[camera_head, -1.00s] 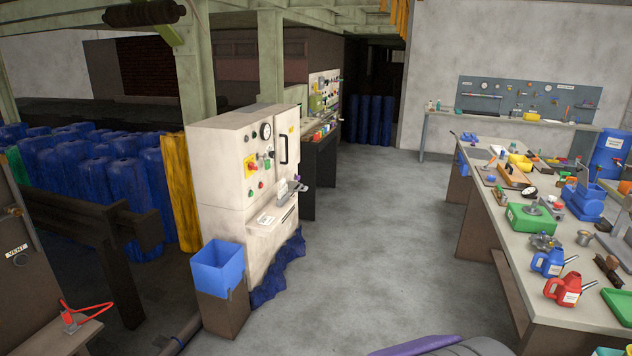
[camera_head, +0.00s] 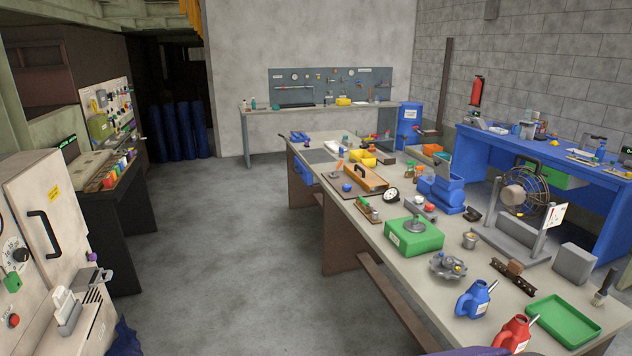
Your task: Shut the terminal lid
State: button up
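No object in view can be surely told as the terminal or its lid. A grey device with a small green display (camera_head: 68,142) stands at the back of the dark side bench on the left, and I cannot tell whether it has a lid. A small white and grey device (camera_head: 66,308) sits on the front of the cream cabinet at the left edge, too small to read clearly. My gripper is not in view.
The cream cabinet (camera_head: 38,225) stands close at left. A long workbench (camera_head: 340,222) with tools, a green box (camera_head: 414,236) and jugs fills the right. A blue bench (camera_head: 468,142) stands behind it. Grey floor (camera_head: 225,240) between cabinet and workbench is clear.

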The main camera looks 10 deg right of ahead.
aim_at(441, 167)
jog(key=i+j+z, duration=0.1)
jog(key=i+z, duration=0.3)
jog(key=i+j+z, duration=0.2)
jog(key=i+z, duration=0.2)
jog(key=i+j+z, duration=0.35)
jog(key=i+j, duration=0.4)
jog(key=i, duration=0.15)
jog(key=i+j, duration=0.45)
jog(key=i+j+u, duration=0.1)
jog(key=i+j, duration=0.3)
jog(key=i, duration=0.2)
jog(key=i+j, duration=0.35)
jog(key=i, duration=0.2)
